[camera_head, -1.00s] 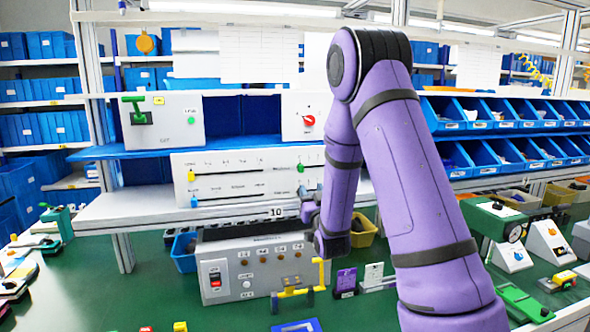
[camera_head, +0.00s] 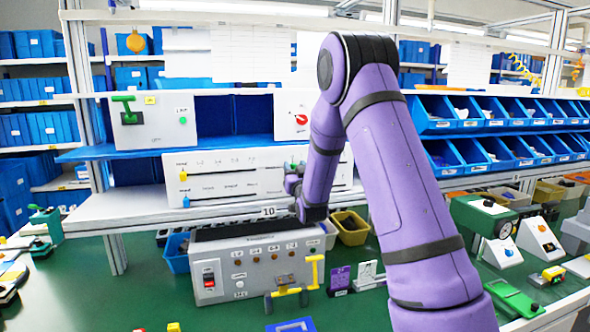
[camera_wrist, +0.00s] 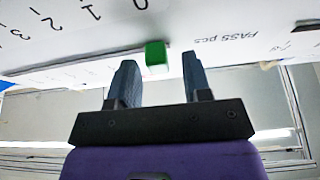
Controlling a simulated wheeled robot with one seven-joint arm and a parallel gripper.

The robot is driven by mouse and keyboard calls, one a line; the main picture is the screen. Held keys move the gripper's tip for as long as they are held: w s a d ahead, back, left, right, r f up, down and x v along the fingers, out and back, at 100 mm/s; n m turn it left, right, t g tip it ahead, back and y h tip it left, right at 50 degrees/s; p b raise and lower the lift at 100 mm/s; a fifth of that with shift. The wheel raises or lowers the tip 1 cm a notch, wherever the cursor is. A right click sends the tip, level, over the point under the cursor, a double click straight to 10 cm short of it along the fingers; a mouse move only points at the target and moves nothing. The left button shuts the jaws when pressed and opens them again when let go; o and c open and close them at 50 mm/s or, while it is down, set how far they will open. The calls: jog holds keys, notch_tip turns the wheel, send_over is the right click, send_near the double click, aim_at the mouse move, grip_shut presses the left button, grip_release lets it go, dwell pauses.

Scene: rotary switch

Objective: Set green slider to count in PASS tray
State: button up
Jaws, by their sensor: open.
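The green slider (camera_wrist: 156,55) is a small block on the white slider panel (camera_head: 240,172), close to the printed 0 and the words "PASS pcs" in the wrist view. The scale there appears upside down, with 1, 2 and 3 running to the left. My gripper (camera_wrist: 158,64) is open, its two dark fingers reaching to either side of the slider with gaps between. I cannot tell which tray is the PASS tray.
A yellow slider (camera_head: 183,176) and a blue slider (camera_head: 186,201) are at the panel's left end. A grey box with a red switch (camera_head: 209,278) stands below. A blue tray (camera_head: 292,325) is cut off at the bottom. Blue bins (camera_head: 455,113) fill the right shelves.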

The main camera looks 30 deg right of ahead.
jog(key=shift+c, duration=0.3)
grip_shut()
jog(key=shift+s+d, duration=0.25)
jog(key=shift+d, duration=0.5)
jog(key=shift+s+d, duration=0.2)
jog(key=shift+d, duration=0.55)
jog(key=shift+o, duration=0.3)
grip_release()
jog(key=v, duration=1)
jog(key=shift+s+f, duration=0.2)
jog(key=shift+s, duration=0.15)
jog(key=shift+a+r, duration=0.1)
jog(key=shift+a, duration=0.05)
